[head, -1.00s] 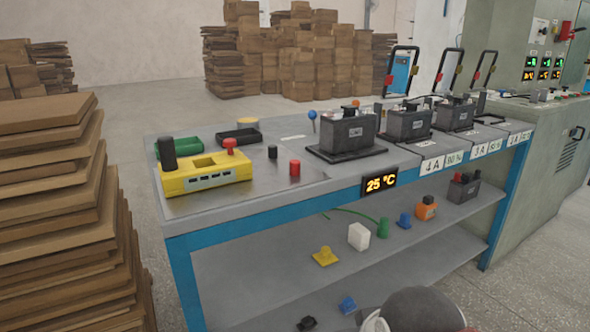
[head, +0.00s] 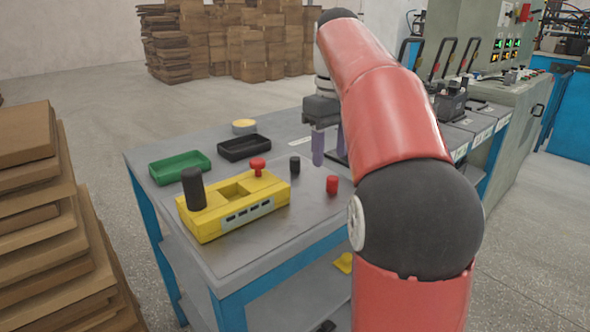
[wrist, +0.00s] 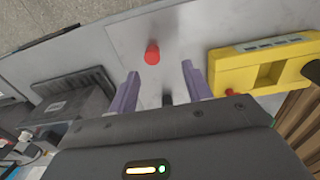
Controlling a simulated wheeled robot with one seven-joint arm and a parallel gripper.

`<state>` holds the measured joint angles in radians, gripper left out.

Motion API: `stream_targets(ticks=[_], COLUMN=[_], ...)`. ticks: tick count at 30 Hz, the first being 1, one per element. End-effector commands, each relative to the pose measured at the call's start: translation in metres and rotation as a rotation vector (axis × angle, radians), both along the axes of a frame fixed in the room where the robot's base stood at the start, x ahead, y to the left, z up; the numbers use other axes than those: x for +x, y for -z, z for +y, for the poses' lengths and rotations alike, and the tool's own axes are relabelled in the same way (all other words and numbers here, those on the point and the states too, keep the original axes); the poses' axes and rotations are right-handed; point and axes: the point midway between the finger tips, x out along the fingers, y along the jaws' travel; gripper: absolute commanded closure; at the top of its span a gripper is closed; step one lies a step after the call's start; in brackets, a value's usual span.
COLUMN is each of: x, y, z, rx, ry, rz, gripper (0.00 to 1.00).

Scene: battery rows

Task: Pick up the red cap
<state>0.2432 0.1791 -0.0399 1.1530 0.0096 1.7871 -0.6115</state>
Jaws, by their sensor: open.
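The red cap (head: 332,185) is a small upright cylinder on the grey table top, to the right of the yellow device. In the wrist view it (wrist: 152,54) shows just beyond the fingertips, roughly between their lines. My gripper (head: 329,150) is above the table, behind the red cap in the head view, with its purple fingers pointing down. In the wrist view my gripper (wrist: 160,73) is open with nothing between the fingers. A black cap (head: 295,165) stands near the red one; in the wrist view it (wrist: 168,100) is partly hidden by my gripper.
The yellow device (head: 225,220) has a black post and a red knob (head: 257,166) on top. A green tray (head: 180,167), a black tray (head: 243,147) and a round yellow-topped piece (head: 244,126) lie behind it. A dark battery unit (wrist: 78,84) is left in the wrist view.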

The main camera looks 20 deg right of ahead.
Motion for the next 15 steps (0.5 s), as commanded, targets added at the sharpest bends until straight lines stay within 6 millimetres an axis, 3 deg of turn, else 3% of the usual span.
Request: stream_targets(ticks=[4,15], x=[0.007,0.004], y=[-0.001,0.035], z=[-0.009,-0.014], rx=[0.004,0.005], ry=[-0.016,-0.016], rz=[0.024,0.025], gripper=[0.51,0.51])
